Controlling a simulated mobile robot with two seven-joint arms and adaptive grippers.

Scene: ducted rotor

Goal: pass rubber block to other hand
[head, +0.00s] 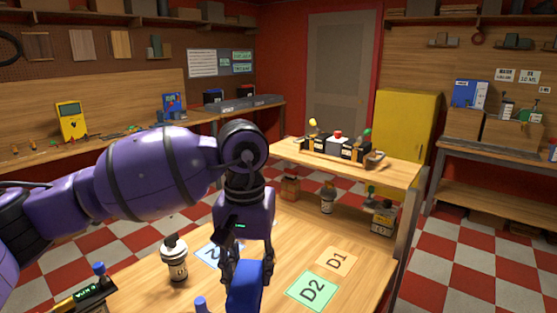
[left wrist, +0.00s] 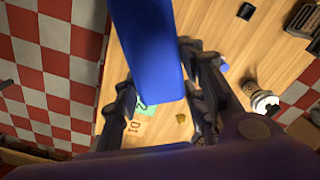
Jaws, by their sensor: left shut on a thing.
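The rubber block is a blue oblong block (head: 244,285) at the bottom middle of the head view. My left gripper (head: 242,262) points down and is shut on it above the wooden table. In the left wrist view the block (left wrist: 147,50) stands out long between the two fingers of the left gripper (left wrist: 160,95). The block's lower end is cut off by the edge of the head view. My right gripper is in neither view.
On the table (head: 140,282) lie a green D2 card (head: 312,291) and an orange D1 card (head: 337,262). A white bottle with a dark cap (head: 175,260) stands left of the gripper. A raised shelf (head: 395,172) carrying several items lies behind.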

